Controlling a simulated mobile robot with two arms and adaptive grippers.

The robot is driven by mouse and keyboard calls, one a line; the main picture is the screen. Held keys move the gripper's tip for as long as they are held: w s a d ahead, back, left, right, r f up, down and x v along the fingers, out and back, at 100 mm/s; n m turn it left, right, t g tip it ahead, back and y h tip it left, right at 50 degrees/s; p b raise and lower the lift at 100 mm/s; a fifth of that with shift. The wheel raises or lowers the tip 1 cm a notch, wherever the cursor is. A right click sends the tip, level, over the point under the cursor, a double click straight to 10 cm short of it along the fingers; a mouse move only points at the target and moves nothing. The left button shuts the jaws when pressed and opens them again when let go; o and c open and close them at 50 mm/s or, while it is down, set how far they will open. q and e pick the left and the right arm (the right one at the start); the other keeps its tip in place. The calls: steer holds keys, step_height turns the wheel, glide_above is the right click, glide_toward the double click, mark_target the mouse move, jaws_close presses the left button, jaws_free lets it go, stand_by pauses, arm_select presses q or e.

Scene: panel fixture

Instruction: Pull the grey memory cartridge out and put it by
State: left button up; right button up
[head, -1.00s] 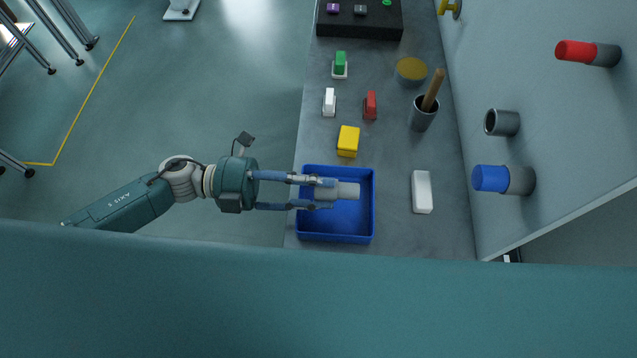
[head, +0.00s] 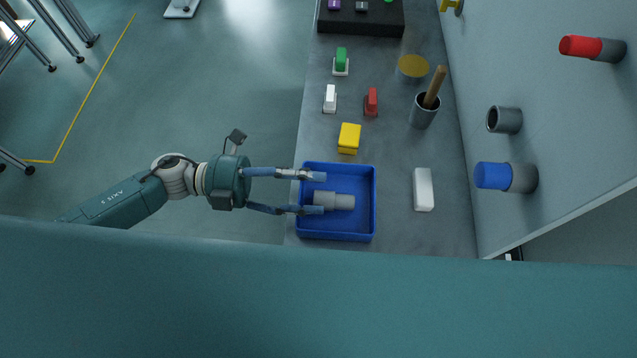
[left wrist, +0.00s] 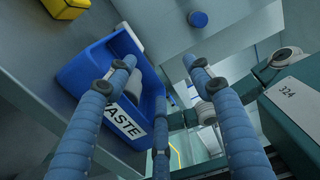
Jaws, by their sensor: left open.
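The grey memory cartridge (head: 335,201) lies on its side in the blue tray (head: 372,220), its length running left to right. My left gripper (head: 322,193) is open at the left part of the tray, with its two fingers spread apart and the cartridge free between and just beyond their tips. In the left wrist view the open fingers (left wrist: 160,62) show in front of the blue tray (left wrist: 85,75), which carries a "WASTE" label. The cartridge is partly hidden behind a finger there. My right gripper is not in view.
On the panel, an empty grey socket (head: 504,120) sits between a red cartridge (head: 580,46) and a blue cartridge (head: 492,176). The bench holds a yellow block (head: 349,138), a white block (head: 423,189), a cup with a wooden handle (head: 424,112), and small red, white and green items.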

arm_select(q)
steer(key=a, duration=1)
steer(key=shift+a, duration=0.2)
